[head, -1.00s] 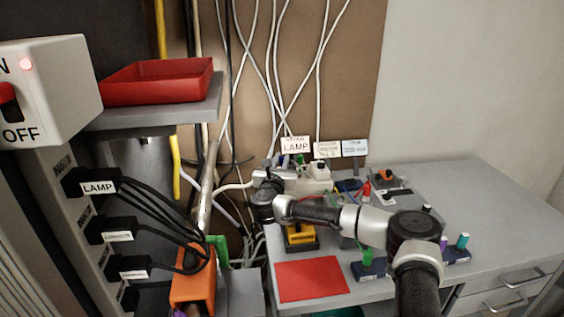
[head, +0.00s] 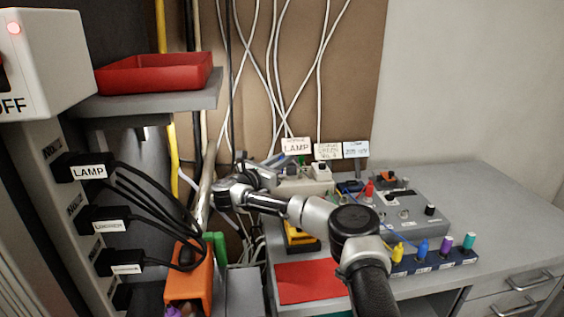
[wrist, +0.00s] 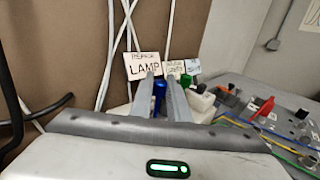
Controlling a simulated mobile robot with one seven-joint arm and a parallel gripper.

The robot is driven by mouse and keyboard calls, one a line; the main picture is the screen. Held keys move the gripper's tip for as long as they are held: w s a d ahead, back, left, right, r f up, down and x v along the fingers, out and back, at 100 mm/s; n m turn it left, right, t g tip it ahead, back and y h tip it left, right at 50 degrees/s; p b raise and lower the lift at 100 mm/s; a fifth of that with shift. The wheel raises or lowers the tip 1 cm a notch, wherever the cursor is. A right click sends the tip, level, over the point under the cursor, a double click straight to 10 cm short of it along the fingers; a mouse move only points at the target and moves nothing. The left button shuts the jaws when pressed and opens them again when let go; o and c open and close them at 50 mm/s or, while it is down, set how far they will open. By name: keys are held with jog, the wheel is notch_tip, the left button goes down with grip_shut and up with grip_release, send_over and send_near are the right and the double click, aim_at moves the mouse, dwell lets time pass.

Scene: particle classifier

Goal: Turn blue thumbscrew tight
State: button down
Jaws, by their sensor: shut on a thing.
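A blue thumbscrew (wrist: 159,90) shows in the wrist view, upright between the two grey fingers of my gripper (wrist: 165,98). The fingers are shut on it, and they hide part of its sides and its base. It stands in front of the "REPAIR LAMP" sign (wrist: 145,66). In the head view my gripper (head: 268,170) is at the back left of the grey table, beside a pale block (head: 318,186). The thumbscrew is too small and covered to make out clearly there.
A green knob (wrist: 186,80) stands just right of the fingers. A grey device (head: 415,212) with wires and a rack of coloured plugs (head: 432,262) lie to the right. A red mat (head: 308,284) is in front. Cables hang behind; an orange holder (head: 187,285) is at left.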

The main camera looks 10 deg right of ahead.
jog(key=shift+d+r, duration=0.1)
jog(key=shift+d, duration=0.05)
jog(key=c, duration=1.9)
grip_release()
jog(key=shift+c, duration=0.2)
notch_tip(320, 180, up, 10)
jog(key=shift+p, duration=1)
